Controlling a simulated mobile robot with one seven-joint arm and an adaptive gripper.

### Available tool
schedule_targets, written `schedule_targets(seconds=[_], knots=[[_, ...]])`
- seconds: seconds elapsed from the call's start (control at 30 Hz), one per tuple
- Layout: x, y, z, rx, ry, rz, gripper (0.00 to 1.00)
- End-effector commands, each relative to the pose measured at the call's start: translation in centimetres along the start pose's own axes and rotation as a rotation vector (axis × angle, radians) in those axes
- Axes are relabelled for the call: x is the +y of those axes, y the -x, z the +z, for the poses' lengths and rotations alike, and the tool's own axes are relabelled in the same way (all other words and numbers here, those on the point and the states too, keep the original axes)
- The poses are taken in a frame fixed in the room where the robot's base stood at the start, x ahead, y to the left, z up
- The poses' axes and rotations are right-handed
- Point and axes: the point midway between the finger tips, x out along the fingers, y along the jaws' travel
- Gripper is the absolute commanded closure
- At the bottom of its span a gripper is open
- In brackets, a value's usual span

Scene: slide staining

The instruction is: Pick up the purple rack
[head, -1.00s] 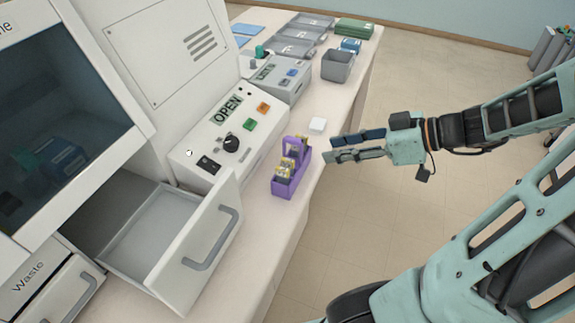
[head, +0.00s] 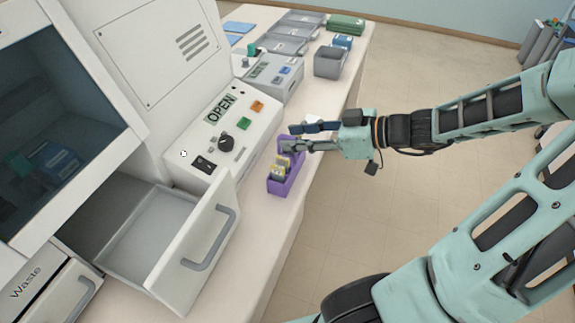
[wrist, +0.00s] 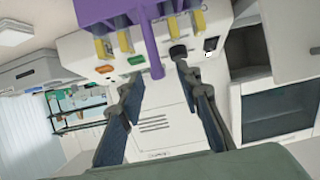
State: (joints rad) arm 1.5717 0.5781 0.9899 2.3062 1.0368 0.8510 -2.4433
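The purple rack (head: 284,187) stands upright on the white bench, holding several slides with yellowish ends. My gripper (head: 291,138) reaches in from the right at the height of the rack's handle, and its fingers hide part of the handle. In the wrist view, the two dark fingers of my gripper (wrist: 159,77) are spread apart. The purple upright handle of the rack (wrist: 148,45) lies between the fingertips, with a gap visible on each side.
An open drawer (head: 200,250) with a grey handle juts out at the lower left. The control panel (head: 215,140) reading OPEN is left of the rack. A grey bin (head: 328,63) and grey trays (head: 285,42) stand farther back. A white block sits partly hidden behind my gripper.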

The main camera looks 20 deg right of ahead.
Motion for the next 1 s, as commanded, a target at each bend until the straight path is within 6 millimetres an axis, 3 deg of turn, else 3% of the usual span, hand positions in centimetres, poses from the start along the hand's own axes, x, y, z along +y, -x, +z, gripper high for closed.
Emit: schedule_targets(seconds=[0.17, 0.43, 0.73, 1.0], knots=[[-0.1, -2.2, 0.0, 0.001, 0.0, -0.003, 0.68], [0.0, -2.5, 0.0, 0.0, -0.001, 0.001, 0.68], [0.1, -2.5, 0.0, -0.001, 0.0, 0.001, 0.99], [0.1, -2.5, 0.0, -0.001, 0.0, 0.001, 1.0]])
